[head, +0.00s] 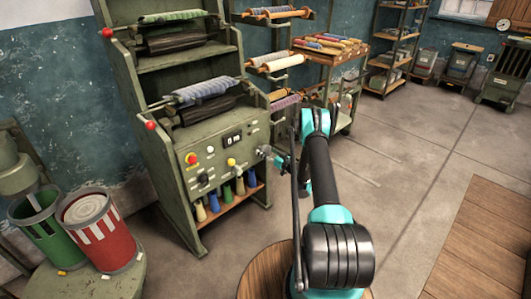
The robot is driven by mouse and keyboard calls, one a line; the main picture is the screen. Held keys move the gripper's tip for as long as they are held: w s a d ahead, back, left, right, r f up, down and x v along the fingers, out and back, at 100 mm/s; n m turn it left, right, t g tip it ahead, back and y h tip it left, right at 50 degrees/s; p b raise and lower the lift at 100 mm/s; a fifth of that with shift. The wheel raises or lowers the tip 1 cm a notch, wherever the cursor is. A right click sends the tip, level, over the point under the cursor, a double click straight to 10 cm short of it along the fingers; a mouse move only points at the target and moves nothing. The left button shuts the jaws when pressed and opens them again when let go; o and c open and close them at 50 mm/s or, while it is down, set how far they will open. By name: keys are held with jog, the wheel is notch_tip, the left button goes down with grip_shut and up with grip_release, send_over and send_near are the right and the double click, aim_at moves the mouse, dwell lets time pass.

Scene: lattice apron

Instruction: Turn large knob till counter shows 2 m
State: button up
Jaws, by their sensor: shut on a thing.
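The green machine (205,133) stands left of centre with a sloped control panel. Its counter (233,139) is a small dark display with white characters that look like "0 m", too small to read surely. The large knob (264,151) is a grey metal piece at the panel's right end. My gripper (272,155) is at this knob, shut on it; the fingers are small and partly hidden by my arm. A roll of blue-grey striped cloth (205,89) lies on the machine above the panel.
The panel also carries a red button (191,158), a yellow knob (231,162) and switches. Coloured spools sit on the shelf below. A green bin (40,228) and a red striped bin (99,232) stand left.

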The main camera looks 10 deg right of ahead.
jog(key=shift+m, duration=2)
jog(key=o, duration=1.2)
jog(key=shift+d, duration=0.1)
jog(key=shift+c, duration=0.2)
notch_tip(320, 180, up, 10)
